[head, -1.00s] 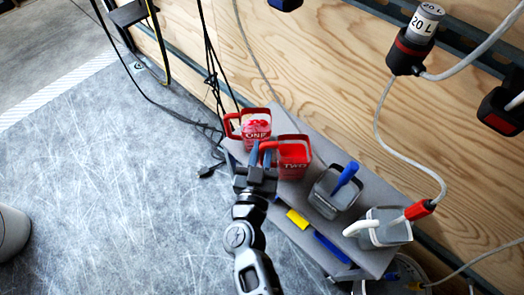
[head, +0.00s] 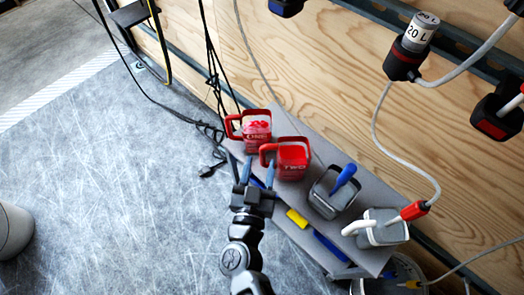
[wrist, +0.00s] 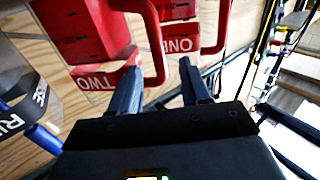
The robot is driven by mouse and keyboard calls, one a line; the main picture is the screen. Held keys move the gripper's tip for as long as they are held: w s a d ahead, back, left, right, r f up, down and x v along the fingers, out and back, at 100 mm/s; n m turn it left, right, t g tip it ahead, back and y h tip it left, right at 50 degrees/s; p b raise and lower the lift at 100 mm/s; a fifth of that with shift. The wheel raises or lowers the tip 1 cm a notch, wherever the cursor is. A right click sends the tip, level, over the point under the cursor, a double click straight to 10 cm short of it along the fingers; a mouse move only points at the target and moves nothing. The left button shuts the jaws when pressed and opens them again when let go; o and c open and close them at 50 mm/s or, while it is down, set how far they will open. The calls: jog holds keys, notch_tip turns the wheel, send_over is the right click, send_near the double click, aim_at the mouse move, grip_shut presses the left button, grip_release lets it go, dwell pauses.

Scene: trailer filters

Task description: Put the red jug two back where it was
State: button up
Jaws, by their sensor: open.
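The red jug two (head: 292,160) stands upright on the grey shelf top (head: 262,118), between the jug marked ONE and a grey jug. Its handle points left, towards my gripper. My gripper (head: 258,173) is open and empty, just left of and in front of jug two, apart from its handle. In the wrist view, jug two (wrist: 85,35) fills the upper left, with its handle (wrist: 153,45) beyond the open fingers (wrist: 160,92). The red jug one (head: 256,130) stands behind and to the left; it also shows in the wrist view (wrist: 180,42).
To the right on the shelf are a grey jug with a blue handle (head: 330,198) and a grey jug with a white handle (head: 382,230). Black cables hang by the wooden wall at the shelf's left.

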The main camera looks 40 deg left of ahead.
jog(key=p+v, duration=0.1)
jog(key=v, duration=0.6)
jog(key=shift+s+d, duration=0.2)
jog(key=shift+s, duration=0.15)
jog(key=shift+r, duration=0.1)
jog(key=s+d+r+m+t+h, duration=0.1)
jog(key=s+d+r+h, duration=0.15)
jog(key=d, duration=0.85)
jog(key=s+d+r+m+h, duration=0.1)
jog(key=s+d+r+m, duration=0.15)
jog(key=d, duration=0.85)
jog(key=s+d+r+m+g+h, duration=0.1)
jog(key=s+d+r+h, duration=0.1)
jog(key=s+d+r, duration=0.3)
jog(key=s+d+r+m+g+h, duration=0.1)
jog(key=s+d+r+h, duration=0.2)
jog(key=s+d+r, duration=0.3)
jog(key=d+r, duration=0.4)
jog(key=shift+s+d+r, duration=0.25)
jog(key=shift+s+r, duration=0.05)
jog(key=shift+r, duration=0.05)
